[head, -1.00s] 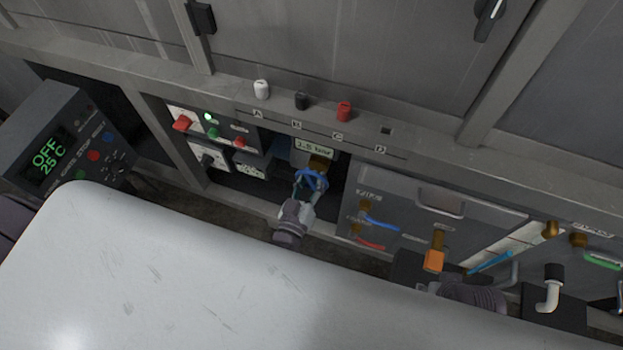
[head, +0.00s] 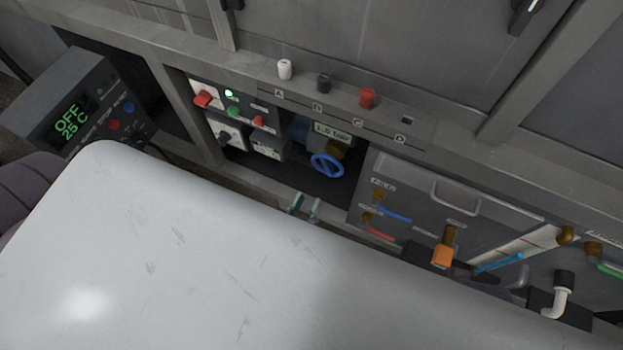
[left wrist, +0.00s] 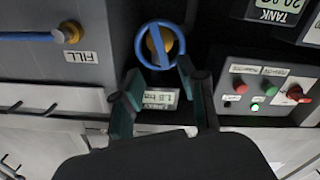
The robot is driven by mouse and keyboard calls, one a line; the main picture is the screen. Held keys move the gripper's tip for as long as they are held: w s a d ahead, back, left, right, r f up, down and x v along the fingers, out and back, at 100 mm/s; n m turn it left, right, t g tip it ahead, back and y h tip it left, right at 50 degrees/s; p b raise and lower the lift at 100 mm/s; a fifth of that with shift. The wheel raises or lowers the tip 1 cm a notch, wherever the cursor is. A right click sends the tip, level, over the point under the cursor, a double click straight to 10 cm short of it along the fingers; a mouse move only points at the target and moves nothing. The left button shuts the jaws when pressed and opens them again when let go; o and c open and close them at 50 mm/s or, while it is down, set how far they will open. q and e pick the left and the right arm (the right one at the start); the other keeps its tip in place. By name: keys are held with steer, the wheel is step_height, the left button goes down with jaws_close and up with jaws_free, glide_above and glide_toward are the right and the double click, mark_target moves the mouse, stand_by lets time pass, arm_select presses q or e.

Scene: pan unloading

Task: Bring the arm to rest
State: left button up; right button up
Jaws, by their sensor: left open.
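My left gripper (head: 304,206) is open and empty, low in front of the cabinet opening. Only its fingertips show in the head view; the rest is hidden behind the white surface in the foreground. In the left wrist view its two fingers (left wrist: 157,72) stand apart, with the blue handwheel (left wrist: 158,46) beyond the tips. The handwheel also shows in the head view (head: 327,166), clear of the gripper, below a pressure display (head: 333,133). At the right a dark part of what seems to be my right arm is mostly hidden; its fingers cannot be made out.
A switch panel (head: 232,109) with a lit green lamp is left of the handwheel. A grey tank unit (head: 440,196) with blue and red levers and an orange-handled valve (head: 443,256) stands to the right. A controller (head: 72,112) reading OFF, 25 C is at far left.

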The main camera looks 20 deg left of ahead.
stand_by(0.6)
